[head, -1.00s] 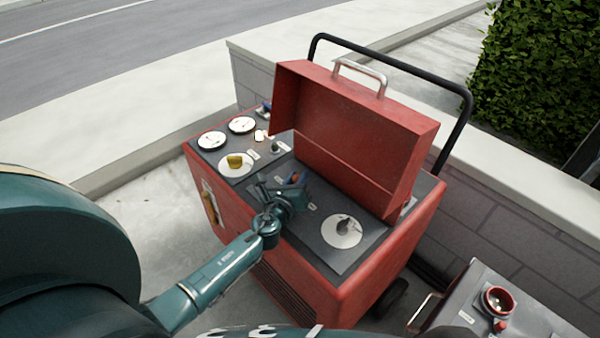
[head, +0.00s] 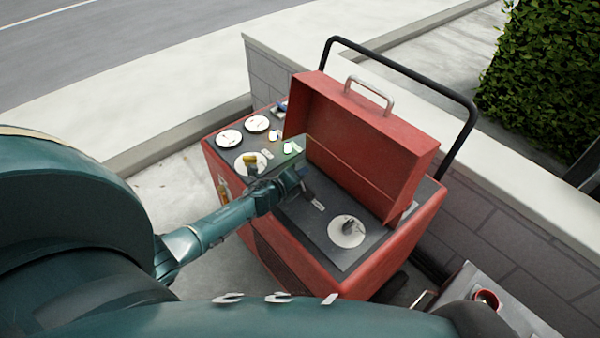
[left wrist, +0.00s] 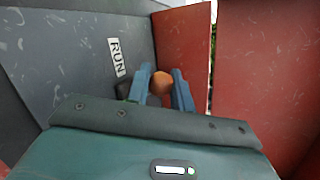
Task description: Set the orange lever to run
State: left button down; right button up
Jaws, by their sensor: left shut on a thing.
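The orange lever shows as a round orange knob (left wrist: 161,81) in the left wrist view. My left gripper (left wrist: 160,92) is shut on it, with one blue finger on each side. The white RUN label (left wrist: 117,57) is on the dark panel just left of the fingers. In the head view my left gripper (head: 298,174) is over the dark panel (head: 312,232), in front of the raised red lid, and hides the lever. The lever's base is hidden too. My right gripper is not in view.
The raised red lid (head: 360,140) stands close behind the gripper. A yellow knob (head: 250,160) and round gauges (head: 229,138) are at the panel's left. A dial with a grey knob (head: 347,231) is at the right. A grey box with a red-rimmed part (head: 487,299) stands lower right.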

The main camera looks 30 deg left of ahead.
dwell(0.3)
pick_arm(q)
jog(key=c, duration=1.3)
grip_release()
jog(key=shift+o, duration=0.2)
jog(key=p+v, duration=0.2)
jog(key=v, duration=1.1)
jog(key=shift+a, duration=0.1)
